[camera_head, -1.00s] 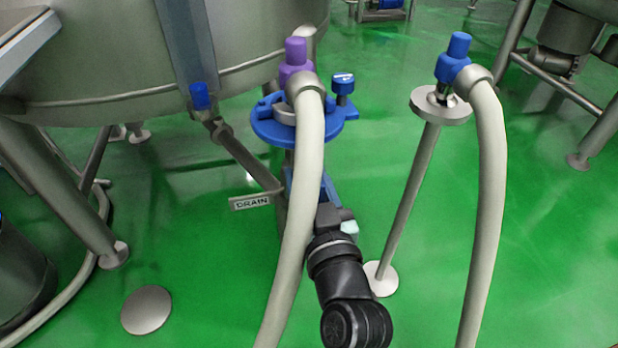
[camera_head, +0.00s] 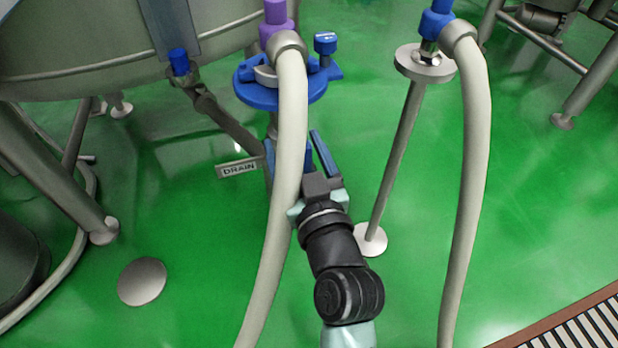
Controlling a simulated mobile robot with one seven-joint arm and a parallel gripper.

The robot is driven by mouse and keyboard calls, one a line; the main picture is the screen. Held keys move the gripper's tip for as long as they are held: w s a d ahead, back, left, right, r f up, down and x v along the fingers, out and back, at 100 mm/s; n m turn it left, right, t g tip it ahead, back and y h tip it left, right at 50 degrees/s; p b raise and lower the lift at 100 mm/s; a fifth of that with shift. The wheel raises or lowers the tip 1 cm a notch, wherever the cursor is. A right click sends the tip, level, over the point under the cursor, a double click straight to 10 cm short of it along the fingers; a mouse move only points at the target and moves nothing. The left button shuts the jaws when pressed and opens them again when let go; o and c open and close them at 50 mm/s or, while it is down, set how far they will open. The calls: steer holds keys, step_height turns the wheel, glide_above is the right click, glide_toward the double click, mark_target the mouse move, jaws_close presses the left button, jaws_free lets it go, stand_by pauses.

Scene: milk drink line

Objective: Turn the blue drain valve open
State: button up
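The blue drain valve (camera_head: 179,62) is a small upright blue handle on a metal fitting at the tank's lower edge, upper left. An angled pipe runs from it down past a white DRAIN sign (camera_head: 239,168). My gripper (camera_head: 292,138) is at the middle of the view, below and right of the valve and apart from it. Its blue fingers look spread, with the beige hose crossing in front of part of them. I see nothing held, though the hose hides some of the space between the fingers.
A beige hose (camera_head: 270,245) hangs from a purple-topped fitting (camera_head: 276,18) by a blue round plate (camera_head: 290,98). A second hose (camera_head: 474,150) and a metal stand (camera_head: 392,165) are on the right. Tank legs (camera_head: 60,170) stand left. A floor grate (camera_head: 580,325) lies lower right.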

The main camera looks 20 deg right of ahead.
steer(key=s+p, duration=0.1)
steer(key=s, duration=1)
steer(key=shift+s+d, duration=0.15)
steer(key=shift+s, duration=0.2)
steer(key=w+a+r+n+t+p, duration=0.15)
steer(key=r+p, duration=0.35)
steer(key=r, duration=0.9)
steer(key=w+a+r+t+y+p, duration=0.1)
steer(key=w+a+r+t+p, duration=0.2)
steer(key=r, duration=1)
steer(key=w+a+r+t+p, duration=0.15)
steer(key=r+p, duration=0.45)
steer(key=r, duration=0.8)
steer(key=s+a+r+m+t+h+p, duration=0.1)
steer(key=s+r+t+p, duration=0.2)
steer(key=r, duration=0.9)
steer(key=s+a+r+m+t+h+p, duration=0.1)
steer(key=s+r+p, duration=0.25)
steer(key=r, duration=0.75)
step_height(320, 180, up, 36)
steer(key=p, duration=3.7)
steer(key=shift+w+a+g, duration=0.2)
steer(key=shift+w+g, duration=0.1)
steer(key=shift+w, duration=0.1)
